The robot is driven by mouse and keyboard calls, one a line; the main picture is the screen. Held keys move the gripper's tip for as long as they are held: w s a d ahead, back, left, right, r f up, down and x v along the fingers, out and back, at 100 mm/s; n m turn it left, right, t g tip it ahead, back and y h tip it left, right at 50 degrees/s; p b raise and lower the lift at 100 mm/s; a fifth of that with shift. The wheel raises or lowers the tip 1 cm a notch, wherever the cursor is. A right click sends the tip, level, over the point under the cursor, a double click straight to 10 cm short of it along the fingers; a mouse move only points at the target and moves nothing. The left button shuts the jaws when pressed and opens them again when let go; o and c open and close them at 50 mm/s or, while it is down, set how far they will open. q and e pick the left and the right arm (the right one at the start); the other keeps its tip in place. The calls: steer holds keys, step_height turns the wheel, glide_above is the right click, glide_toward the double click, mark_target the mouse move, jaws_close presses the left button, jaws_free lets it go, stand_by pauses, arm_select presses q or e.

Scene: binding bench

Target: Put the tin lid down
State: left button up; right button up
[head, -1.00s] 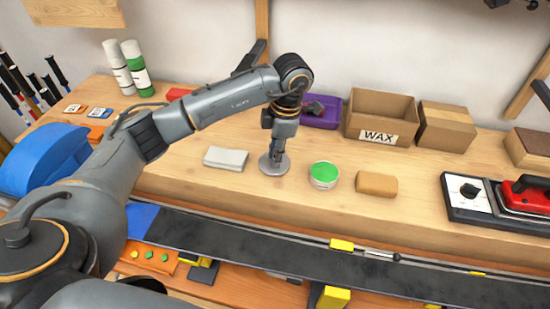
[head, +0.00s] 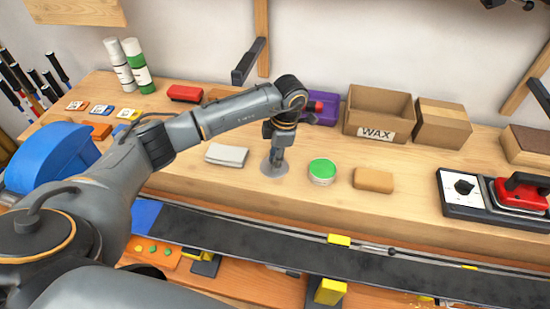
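The tin lid (head: 271,170) is a flat grey disc, low at the bench top, left of the tin. I cannot tell for sure whether its whole underside touches the wood. My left gripper (head: 277,160) points straight down over the lid, its fingers close together and seemingly shut on it. The fingertips are small and partly merge with the lid. The open round tin (head: 322,172) shows a green content and stands just right of the lid, apart from it. My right gripper is not in view.
A tan block (head: 373,180) lies right of the tin. Behind stand a purple bin (head: 325,110) and an open WAX box (head: 378,112).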

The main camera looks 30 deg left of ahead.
arm_select(q)
steer(key=shift+o, duration=0.7)
steer(key=shift+r, duration=0.2)
steer(key=shift+w+r, duration=0.1)
steer(key=shift+r, duration=0.25)
step_height(320, 180, up, 11)
steer(key=d+b, duration=0.1)
steer(key=b, duration=0.2)
steer(key=shift+w+d, duration=0.2)
steer(key=shift+w, duration=0.25)
